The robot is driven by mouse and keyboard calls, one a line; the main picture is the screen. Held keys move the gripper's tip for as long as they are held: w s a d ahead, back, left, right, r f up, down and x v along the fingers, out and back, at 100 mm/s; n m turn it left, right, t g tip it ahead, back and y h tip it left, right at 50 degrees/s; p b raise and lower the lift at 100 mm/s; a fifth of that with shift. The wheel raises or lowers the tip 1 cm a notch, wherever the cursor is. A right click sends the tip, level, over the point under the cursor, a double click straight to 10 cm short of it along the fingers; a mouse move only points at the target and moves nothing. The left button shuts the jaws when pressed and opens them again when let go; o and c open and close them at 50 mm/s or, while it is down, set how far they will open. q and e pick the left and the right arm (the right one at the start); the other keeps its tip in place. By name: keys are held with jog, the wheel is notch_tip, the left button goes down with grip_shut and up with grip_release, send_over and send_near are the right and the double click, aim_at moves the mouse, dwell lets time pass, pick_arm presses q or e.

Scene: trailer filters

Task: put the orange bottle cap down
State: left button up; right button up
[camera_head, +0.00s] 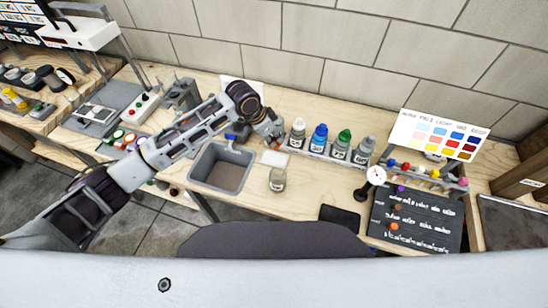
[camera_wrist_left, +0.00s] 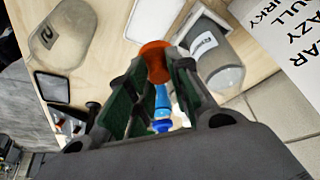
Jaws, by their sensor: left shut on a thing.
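My left gripper (camera_head: 274,142) reaches in from the left to the left end of the bottle row. In the left wrist view its green-padded fingers (camera_wrist_left: 150,92) are shut on the orange bottle cap (camera_wrist_left: 154,62), which shows between the fingertips. In the head view the cap is too small and too covered by the gripper to make out surely. My right gripper is not in view.
Bottles with blue (camera_head: 319,138) and green (camera_head: 342,144) caps stand in the row to the right. A glass jar (camera_head: 277,180) stands in front, near a pale square pad (camera_head: 274,159). A sink (camera_head: 222,170) is to the left. Bare wood lies right of the jar.

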pick_arm(q)
jog(key=shift+f, duration=3.15)
jog(key=shift+f+p, duration=0.4)
jog(key=shift+f, duration=1.45)
jog(key=shift+f, duration=0.1)
jog(key=o, duration=0.7)
jog(key=v, duration=1.2)
